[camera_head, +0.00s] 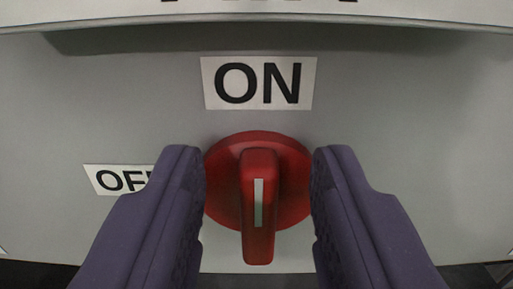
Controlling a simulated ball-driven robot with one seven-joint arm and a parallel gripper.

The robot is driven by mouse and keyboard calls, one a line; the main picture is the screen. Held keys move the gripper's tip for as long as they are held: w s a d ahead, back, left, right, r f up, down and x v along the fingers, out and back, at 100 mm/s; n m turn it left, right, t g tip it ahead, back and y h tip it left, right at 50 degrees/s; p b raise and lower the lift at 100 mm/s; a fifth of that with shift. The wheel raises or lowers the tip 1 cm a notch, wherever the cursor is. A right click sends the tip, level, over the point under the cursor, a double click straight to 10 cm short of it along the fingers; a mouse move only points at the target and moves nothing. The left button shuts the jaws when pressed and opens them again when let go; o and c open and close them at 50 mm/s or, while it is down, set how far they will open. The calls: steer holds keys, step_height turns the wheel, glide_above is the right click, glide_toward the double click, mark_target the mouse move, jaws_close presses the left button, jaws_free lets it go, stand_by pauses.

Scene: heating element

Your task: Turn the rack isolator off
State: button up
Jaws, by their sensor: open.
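The red rotary isolator switch (258,190) sits on a grey panel in the middle of the view. Its handle stands vertical, with a white line along it, below the white "ON" label (258,83). A white "OFF" label (106,178) is to the left, its right end hidden by my gripper's left finger. My gripper (258,200) is open, with one purple finger on each side of the red switch. The handle is between the fingers with a gap on both sides. I cannot tell whether the fingers touch the round red base.
The grey panel (410,110) is flat and clear around the switch. A lighter ledge (420,12) with cut-off black lettering runs along the top. A pale patch shows below the switch, partly hidden. Dark areas lie at the bottom corners.

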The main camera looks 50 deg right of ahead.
jaws_close()
steer(key=shift+n, duration=0.4)
steer(key=n, duration=0.1)
steer(key=n+b, duration=0.2)
steer(key=shift+w+a+f+n, duration=0.15)
steer(key=shift+w+a+n, duration=0.1)
steer(key=shift+w+n, duration=0.15)
steer(key=n, duration=0.4)
steer(key=shift+w+a+f+n, duration=0.2)
steer(key=shift+n, duration=0.1)
steer(key=shift+w+a+f+n+p, duration=0.15)
steer(key=shift+f+n, duration=0.1)
steer(key=shift+n, duration=1.2)
steer(key=shift+f+n+p, duration=0.15)
steer(key=shift+f+n, duration=0.05)
steer(key=shift+n, duration=1.2)
steer(key=shift+w+a+f+n+p, duration=0.15)
steer(key=shift+f+n, duration=0.1)
steer(key=shift+n, duration=1.2)
steer(key=shift+d+f, duration=0.1)
jaws_free()
